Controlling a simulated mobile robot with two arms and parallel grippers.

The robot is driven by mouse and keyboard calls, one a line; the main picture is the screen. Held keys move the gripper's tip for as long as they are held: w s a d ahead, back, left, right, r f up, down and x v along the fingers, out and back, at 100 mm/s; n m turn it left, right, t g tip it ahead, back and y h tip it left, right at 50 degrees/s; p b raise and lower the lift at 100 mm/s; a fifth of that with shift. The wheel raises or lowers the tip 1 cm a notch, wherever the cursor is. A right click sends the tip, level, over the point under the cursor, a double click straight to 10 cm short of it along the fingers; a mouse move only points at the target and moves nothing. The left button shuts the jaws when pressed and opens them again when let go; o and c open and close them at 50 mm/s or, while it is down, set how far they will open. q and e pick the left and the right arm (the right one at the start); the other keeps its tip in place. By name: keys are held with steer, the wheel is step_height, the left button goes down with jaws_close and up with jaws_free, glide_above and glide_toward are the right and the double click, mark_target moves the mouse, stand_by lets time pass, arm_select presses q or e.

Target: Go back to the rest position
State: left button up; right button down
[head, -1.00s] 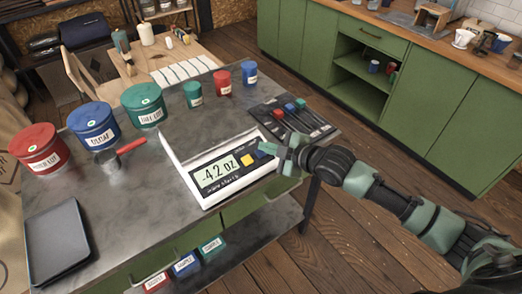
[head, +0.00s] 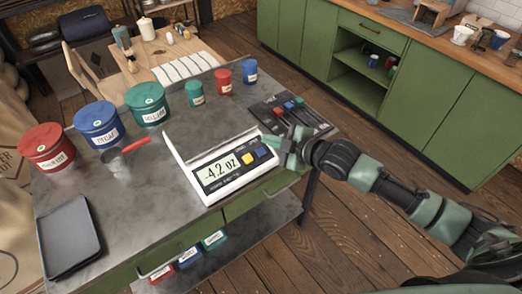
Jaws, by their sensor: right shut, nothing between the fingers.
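My right gripper (head: 290,152) is at the right end of the white scale (head: 219,178), close to its blue button (head: 264,149). It is shut and empty; I cannot tell whether it touches the scale. My right arm reaches in from the lower right. The scale stands on the grey table and its display reads -4.2 oz. A yellow button (head: 248,159) sits beside the blue one. My left gripper is out of view.
Large red (head: 46,149), blue (head: 97,125) and green (head: 147,104) canisters stand at the table's left. A red-handled scoop (head: 117,160) and dark tray (head: 68,236) lie nearer. Small green (head: 194,94), red (head: 223,82) and blue (head: 250,72) cups stand behind. A slider panel (head: 290,115) lies right.

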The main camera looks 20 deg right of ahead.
steer(key=s+a+f+m+g+h, duration=0.1)
steer(key=s+a+f+m+g, duration=0.15)
steer(key=s, duration=0.45)
steer(key=s+a+f+m+g+h, duration=0.1)
steer(key=s+a+f+m, duration=0.1)
steer(key=s+f+m, duration=0.3)
steer(key=s+d+f+m+g+h, duration=0.1)
steer(key=s+d+m+g+h, duration=0.2)
steer(key=s, duration=0.7)
steer(key=s+d+f+m+g+h, duration=0.1)
steer(key=s+d+m+g, duration=0.2)
steer(key=s, duration=0.6)
step_height(320, 180, down, 26)
steer(key=f+b, duration=0.1)
steer(key=b, duration=0.1)
steer(key=s+d+f, duration=0.2)
steer(key=s+f, duration=0.7)
steer(key=s+d+f+b, duration=0.1)
steer(key=s+d+f, duration=0.1)
steer(key=s+f, duration=0.7)
steer(key=shift+s+f+g, duration=0.2)
steer(key=shift+f+g, duration=0.25)
steer(key=shift+f, duration=0.1)
